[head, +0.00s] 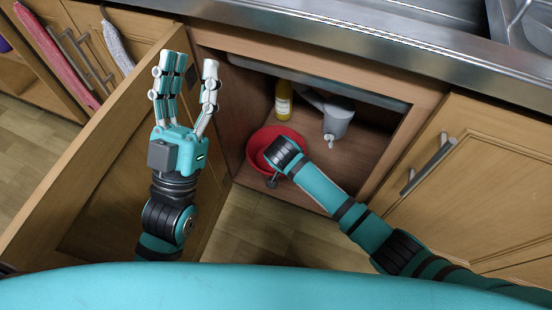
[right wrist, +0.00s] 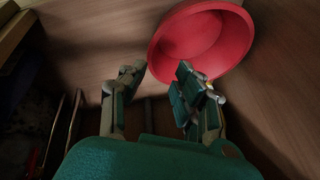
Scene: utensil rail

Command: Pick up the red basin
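The red basin (head: 262,141) sits on the cabinet floor under the sink, partly hidden by my right wrist. In the right wrist view the basin (right wrist: 200,38) shows its round inside and rim, beyond my fingers. My right gripper (right wrist: 159,80) is open, with a clear gap between its fingers. Its right-hand fingers overlap the basin's lower edge; I cannot tell whether they touch it. In the head view that hand is mostly hidden behind its own wrist. My left gripper (head: 183,75) is open and empty, fingers pointing up, in front of the open cabinet door.
A yellow bottle (head: 283,100) and a grey drain trap (head: 336,118) stand behind the basin in the cabinet. The open door (head: 100,165) blocks the left side. A closed door (head: 475,180) is at the right. The counter edge (head: 370,45) runs above.

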